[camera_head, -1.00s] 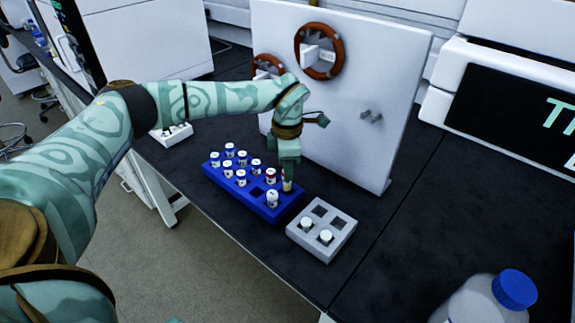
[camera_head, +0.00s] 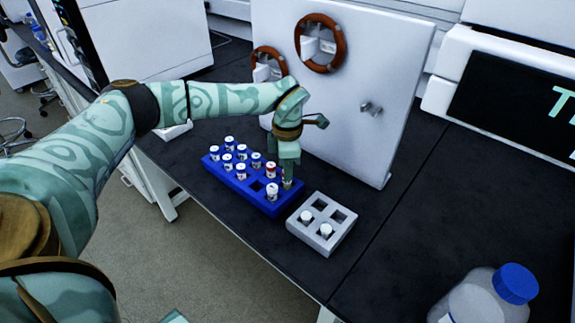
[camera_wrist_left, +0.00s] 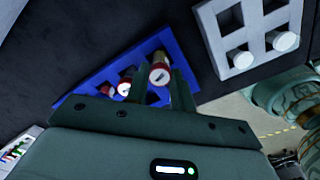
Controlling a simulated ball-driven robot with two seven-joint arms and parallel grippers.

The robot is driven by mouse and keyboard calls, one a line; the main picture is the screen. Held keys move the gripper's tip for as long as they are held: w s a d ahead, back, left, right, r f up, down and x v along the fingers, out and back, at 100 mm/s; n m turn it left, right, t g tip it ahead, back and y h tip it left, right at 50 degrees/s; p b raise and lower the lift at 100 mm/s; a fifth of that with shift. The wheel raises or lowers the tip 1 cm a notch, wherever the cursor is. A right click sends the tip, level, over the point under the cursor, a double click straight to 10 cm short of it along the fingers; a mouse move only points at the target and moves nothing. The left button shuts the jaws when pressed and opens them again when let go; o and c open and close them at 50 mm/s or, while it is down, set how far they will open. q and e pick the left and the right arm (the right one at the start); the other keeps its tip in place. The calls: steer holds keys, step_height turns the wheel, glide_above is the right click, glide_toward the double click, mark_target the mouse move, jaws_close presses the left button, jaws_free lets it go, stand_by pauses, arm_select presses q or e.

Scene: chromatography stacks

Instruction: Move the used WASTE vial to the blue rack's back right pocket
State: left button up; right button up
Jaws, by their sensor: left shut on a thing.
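The blue rack (camera_head: 216,174) stands on the dark bench with two rows of pockets holding several white-capped vials. My left gripper (camera_head: 287,181) points down at the rack's back right pocket. It is shut on a vial (camera_wrist_left: 159,73) with a red label, seen between its fingers in the left wrist view. In the head view the fingers mostly hide this vial, and its lower part is at or in the pocket; I cannot tell whether it is seated. A white vial (camera_head: 272,192) stands in the front right pocket.
A grey rack (camera_head: 318,243) with two white-capped vials in its front pockets stands right of the blue rack. A white upright panel (camera_head: 400,110) with brown rings stands behind my gripper. A blue-capped bottle (camera_head: 480,300) is at the lower right. Bench between is clear.

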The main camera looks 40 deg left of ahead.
arm_select(q)
steer(key=shift+f, duration=0.4)
arm_select(e)
steer(key=shift+d, duration=0.1)
arm_select(q)
steer(key=o, duration=1.4)
steer(key=shift+o, duration=0.2)
step_height(320, 180, up, 7)
steer(key=p, duration=0.6)
steer(key=shift+r, duration=0.1)
arm_select(e)
steer(key=shift+t, duration=0.3)
steer(key=r, duration=0.2)
steer(key=w+r, duration=0.2)
steer(key=r, duration=0.1)
steer(key=shift+r, duration=0.3)
